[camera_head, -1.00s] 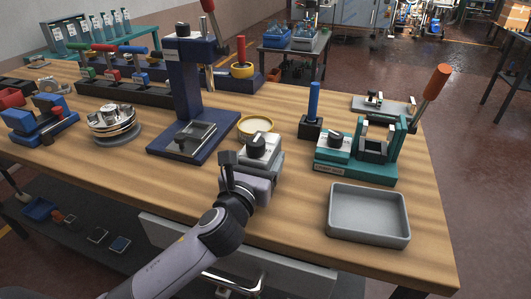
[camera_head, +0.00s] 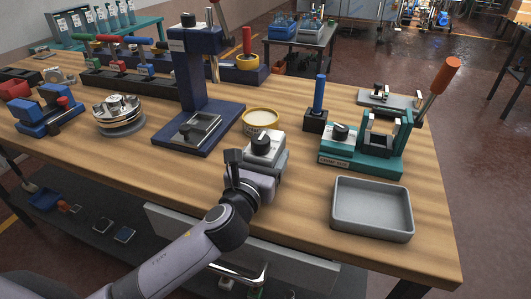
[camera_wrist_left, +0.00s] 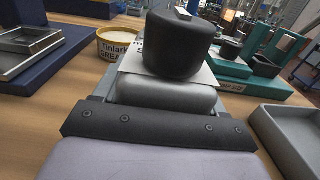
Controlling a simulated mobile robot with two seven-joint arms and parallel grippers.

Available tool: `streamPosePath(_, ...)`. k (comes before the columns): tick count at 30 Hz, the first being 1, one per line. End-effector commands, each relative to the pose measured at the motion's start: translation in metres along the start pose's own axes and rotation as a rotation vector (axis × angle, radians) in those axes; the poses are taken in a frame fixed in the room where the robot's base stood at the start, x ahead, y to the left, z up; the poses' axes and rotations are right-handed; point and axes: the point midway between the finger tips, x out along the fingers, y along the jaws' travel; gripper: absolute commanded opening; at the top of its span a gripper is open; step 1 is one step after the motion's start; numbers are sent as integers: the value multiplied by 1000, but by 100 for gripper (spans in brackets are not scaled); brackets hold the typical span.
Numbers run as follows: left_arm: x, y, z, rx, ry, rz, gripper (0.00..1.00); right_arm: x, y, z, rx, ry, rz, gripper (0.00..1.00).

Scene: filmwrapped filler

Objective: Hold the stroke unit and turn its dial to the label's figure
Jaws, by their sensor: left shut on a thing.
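The stroke unit (camera_head: 277,163) is a grey block with a pale top plate and a black dial (camera_head: 264,141). My left gripper (camera_head: 258,172) is shut on it from the near side, in front of the yellow tin. In the left wrist view the dial (camera_wrist_left: 178,45) stands upright on the white plate, with a light mark on its top. Some print on that plate is mostly hidden behind the dial, so its setting cannot be read. My gripper's dark edge (camera_wrist_left: 155,128) lies across the near side of the unit. My right gripper is not in view.
A yellow grease tin (camera_head: 261,120) stands just behind the unit. A blue press (camera_head: 192,85) is to its left. A teal fixture (camera_head: 360,155) with its own black knob, and an empty grey tray (camera_head: 372,235), are to the right. Bare wood lies between unit and tray.

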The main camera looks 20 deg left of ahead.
Motion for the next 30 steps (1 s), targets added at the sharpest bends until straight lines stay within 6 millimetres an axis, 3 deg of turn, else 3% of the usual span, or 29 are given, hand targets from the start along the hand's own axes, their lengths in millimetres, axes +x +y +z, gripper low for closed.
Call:
streamPosePath(28,0,0,-4,2,-5,0,25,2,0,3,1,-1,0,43)
streamPosePath(29,0,0,-6,2,0,1,80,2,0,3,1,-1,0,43)
streamPosePath(30,0,0,-6,2,0,1,93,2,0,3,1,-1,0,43)
